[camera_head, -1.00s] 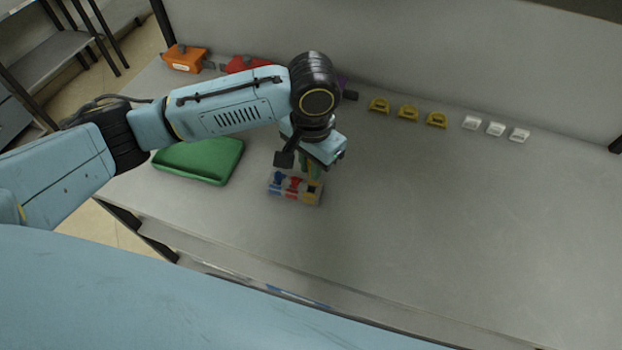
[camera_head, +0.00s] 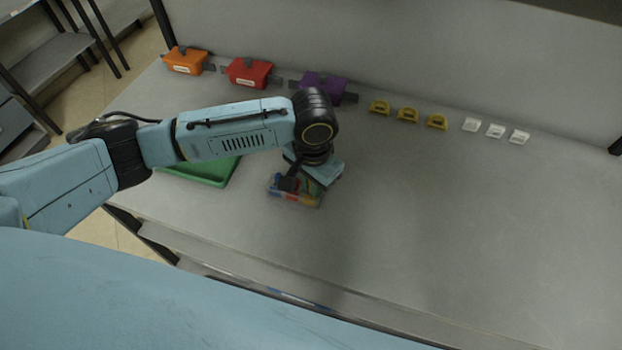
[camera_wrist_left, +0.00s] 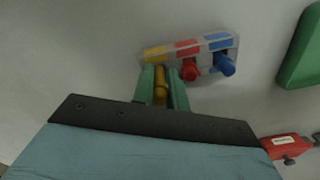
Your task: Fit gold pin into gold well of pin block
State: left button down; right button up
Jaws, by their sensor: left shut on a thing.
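The pin block (camera_head: 294,198) stands on the bench, under my left gripper (camera_head: 310,186). In the left wrist view the block (camera_wrist_left: 188,47) carries gold, red and blue marks in a row. A red pin (camera_wrist_left: 190,71) and a blue pin (camera_wrist_left: 223,65) stand at its red and blue places. My left gripper (camera_wrist_left: 161,86) is shut on the gold pin (camera_wrist_left: 160,84), between green fingers at the gold end of the block. The pin's lower end is hidden, so I cannot tell whether it is inside the gold well. My right gripper is not in view.
A green tray (camera_head: 205,172) lies left of the block, partly behind my arm. Orange (camera_head: 187,61), red (camera_head: 249,72) and purple (camera_head: 322,86) boxes stand along the back, beside yellow (camera_head: 407,115) and white (camera_head: 495,131) holders. The bench to the right is clear.

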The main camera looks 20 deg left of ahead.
pick_arm(q)
jog(key=c, duration=1.7)
grip_release()
jog(key=shift+s+a+f, duration=0.1)
jog(key=shift+s+f, duration=0.15)
jog(key=shift+f, duration=0.2)
jog(key=shift+r, duration=0.1)
jog(key=shift+w+r, duration=0.1)
jog(key=shift+r, duration=0.1)
jog(key=r, duration=1.3)
jog(key=shift+w+d, duration=0.1)
jog(key=shift+d, duration=0.1)
